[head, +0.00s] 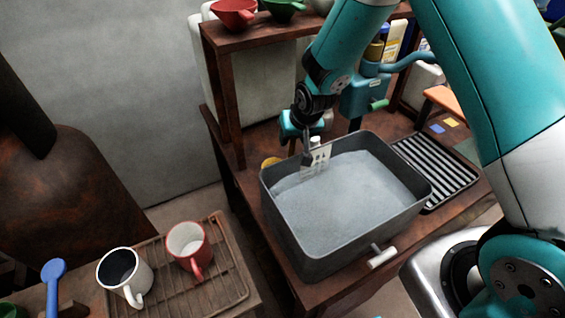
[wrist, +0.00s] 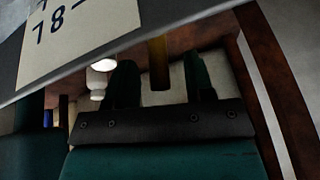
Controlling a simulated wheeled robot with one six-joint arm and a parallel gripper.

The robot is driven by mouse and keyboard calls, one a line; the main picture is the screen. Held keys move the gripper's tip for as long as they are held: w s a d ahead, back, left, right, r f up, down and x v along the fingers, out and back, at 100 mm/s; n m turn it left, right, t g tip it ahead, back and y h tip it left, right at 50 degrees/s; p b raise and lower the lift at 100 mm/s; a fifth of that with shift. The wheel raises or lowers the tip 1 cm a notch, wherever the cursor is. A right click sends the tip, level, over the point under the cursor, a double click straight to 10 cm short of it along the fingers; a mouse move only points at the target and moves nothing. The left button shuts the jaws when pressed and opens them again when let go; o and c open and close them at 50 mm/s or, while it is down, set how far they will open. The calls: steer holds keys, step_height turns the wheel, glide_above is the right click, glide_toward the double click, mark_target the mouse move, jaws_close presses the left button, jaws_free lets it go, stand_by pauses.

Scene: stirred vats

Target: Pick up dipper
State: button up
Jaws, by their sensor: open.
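My gripper (head: 303,140) is open at the far left wall of the grey vat (head: 285,240), pointing down. In the wrist view its two dark fingers (wrist: 160,72) stand apart, with a yellow-brown upright bar (wrist: 158,50) showing between them; I cannot tell whether it is touched or lies beyond. A small yellow piece (head: 270,162) shows just outside the vat's left corner; it may be part of the same thing. A blue long-handled tool with a round end (head: 54,272) lies at the far left. I cannot tell for sure which is the dipper.
The vat holds pale grey liquid (head: 350,195) and bears a numbered card (head: 316,160) at its far wall. A white knob-like piece (wrist: 100,75) is beside the left finger. Two mugs (head: 125,272) (head: 188,243) stand on a rack at lower left. A shelf post (head: 226,110) is left of my gripper.

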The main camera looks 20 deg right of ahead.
steer(key=shift+c, duration=0.5)
jaws_close()
steer(key=shift+r, duration=0.15)
